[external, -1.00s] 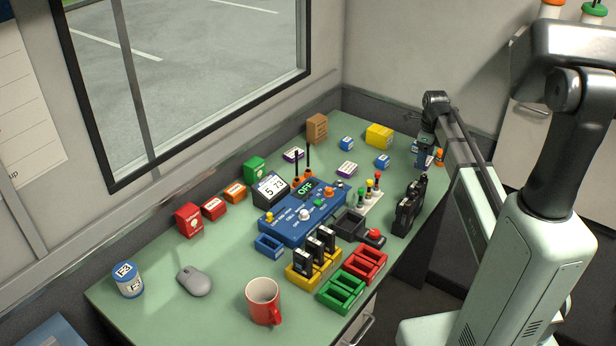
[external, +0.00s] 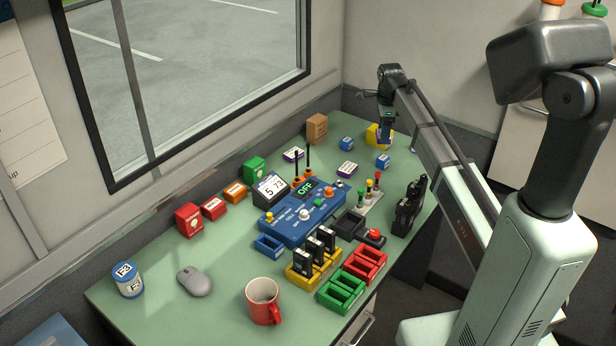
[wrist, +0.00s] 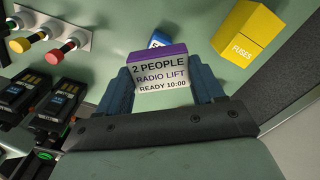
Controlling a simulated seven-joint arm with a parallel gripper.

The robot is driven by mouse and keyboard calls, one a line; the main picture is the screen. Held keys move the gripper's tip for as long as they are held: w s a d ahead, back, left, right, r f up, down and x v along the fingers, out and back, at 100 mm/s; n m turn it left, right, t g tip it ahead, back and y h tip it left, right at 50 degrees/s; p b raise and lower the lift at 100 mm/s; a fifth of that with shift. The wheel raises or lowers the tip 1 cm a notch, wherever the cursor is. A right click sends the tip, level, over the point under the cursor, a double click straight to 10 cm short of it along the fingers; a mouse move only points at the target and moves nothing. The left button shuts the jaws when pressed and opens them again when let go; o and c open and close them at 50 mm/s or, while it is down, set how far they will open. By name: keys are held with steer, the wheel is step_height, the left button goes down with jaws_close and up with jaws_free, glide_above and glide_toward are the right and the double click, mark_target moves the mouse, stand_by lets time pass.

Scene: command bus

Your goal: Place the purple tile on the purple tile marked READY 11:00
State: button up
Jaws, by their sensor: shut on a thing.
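In the external view my gripper (external: 386,136) is raised at the far right end of the desk, in front of the yellow box, and the held tile is hard to make out.
A yellow FUSES box (wrist: 247,33) and a blue block (wrist: 160,40) are near the gripper. A cardboard box (external: 317,128) stands at the back. Black radios (external: 409,208) stand at the right edge.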

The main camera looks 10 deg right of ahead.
steer(key=w+a+n, duration=0.5)
steer(key=a+n, duration=0.1)
steer(key=a, duration=0.8)
steer(key=w+a+n, duration=0.4)
steer(key=a+n, duration=0.1)
steer(key=a, duration=1)
steer(key=shift+w+d+f, duration=0.1)
steer(key=shift+f, duration=2.05)
steer(key=shift+w+f, duration=0.1)
steer(key=shift+f, duration=2)
steer(key=shift+f, duration=0.1)
steer(key=o, duration=1.1)
steer(key=shift+c, duration=0.2)
step_height(320, 180, up, 12)
